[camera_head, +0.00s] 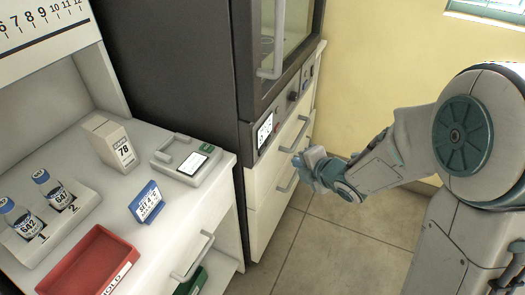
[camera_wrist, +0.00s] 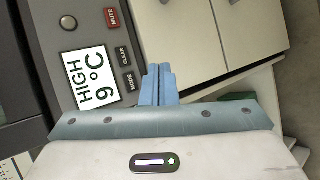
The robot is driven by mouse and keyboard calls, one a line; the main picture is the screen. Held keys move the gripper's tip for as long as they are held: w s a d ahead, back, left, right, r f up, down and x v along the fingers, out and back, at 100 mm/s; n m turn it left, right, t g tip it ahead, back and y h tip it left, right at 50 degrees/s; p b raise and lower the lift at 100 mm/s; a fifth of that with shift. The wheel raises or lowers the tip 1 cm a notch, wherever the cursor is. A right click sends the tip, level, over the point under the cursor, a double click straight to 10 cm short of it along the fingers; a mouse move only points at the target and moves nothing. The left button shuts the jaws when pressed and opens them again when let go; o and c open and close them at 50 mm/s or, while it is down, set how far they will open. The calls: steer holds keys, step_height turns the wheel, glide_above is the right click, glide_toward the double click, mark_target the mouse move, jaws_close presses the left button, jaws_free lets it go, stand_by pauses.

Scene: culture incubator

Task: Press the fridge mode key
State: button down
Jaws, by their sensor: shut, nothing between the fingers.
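The fridge's dark control panel (camera_wrist: 75,40) fills the upper left of the wrist view. Its white screen (camera_wrist: 88,76) reads "HIGH 9°C". The dark mode key (camera_wrist: 130,82), marked MODE, sits beside the screen, below the CLEAR key (camera_wrist: 123,55) and the red MUTE key (camera_wrist: 111,18). My gripper (camera_wrist: 158,70) is shut, its blue fingers pressed together just right of the mode key in the picture. I cannot tell its distance from the panel. In the head view my gripper (camera_head: 303,160) is low and right of the panel screen (camera_head: 265,130).
The fridge (camera_head: 180,60) stands above pale drawers with bar handles (camera_head: 288,182). A bench at left holds a red tray (camera_head: 88,262), bottles in a rack, a box (camera_head: 110,145), a small device (camera_head: 185,160) and a blue "SET 4 °C" sign (camera_head: 146,202). Open floor lies at right.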

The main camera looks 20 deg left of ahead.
steer(key=a+b, duration=0.1)
steer(key=a, duration=0.6)
steer(key=shift+w+b, duration=0.25)
steer(key=shift+b, duration=0.1)
steer(key=shift+a, duration=0.25)
stand_by(1.4)
steer(key=shift+a+b, duration=0.3)
steer(key=shift+b, duration=0.1)
steer(key=shift+a+b, duration=0.3)
steer(key=shift+a, duration=0.05)
stand_by(0.6)
steer(key=shift+d, duration=0.75)
steer(key=shift+s+d+p, duration=0.2)
steer(key=shift+d+p, duration=0.25)
steer(key=shift+d, duration=2.05)
